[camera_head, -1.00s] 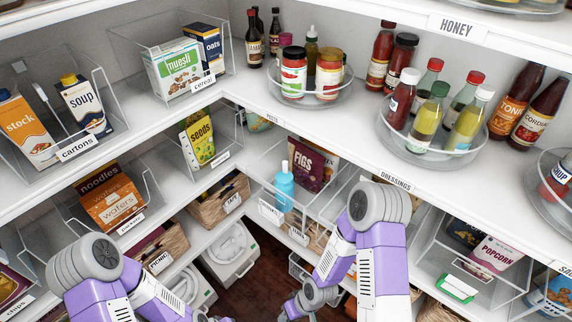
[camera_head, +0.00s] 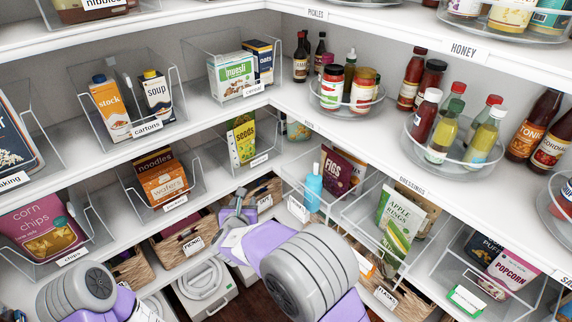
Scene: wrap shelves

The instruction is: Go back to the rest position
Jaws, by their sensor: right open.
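My right arm crosses the lower middle, its large grey joint nearest the camera. My right gripper (camera_head: 237,203) is small and far off, in front of the lower shelves, left of the blue bottle (camera_head: 313,188). It is open, and I see nothing held in it. My left arm (camera_head: 92,290) shows only as a grey joint and purple links at the bottom left. My left gripper is out of view.
Shelves wrap around the corner. Near my right gripper are wicker baskets (camera_head: 184,245), the seeds box (camera_head: 241,139) and a clear bin with figs (camera_head: 341,170). An apple rings bag (camera_head: 400,222) stands to the right. A white lidded container (camera_head: 205,288) sits low.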

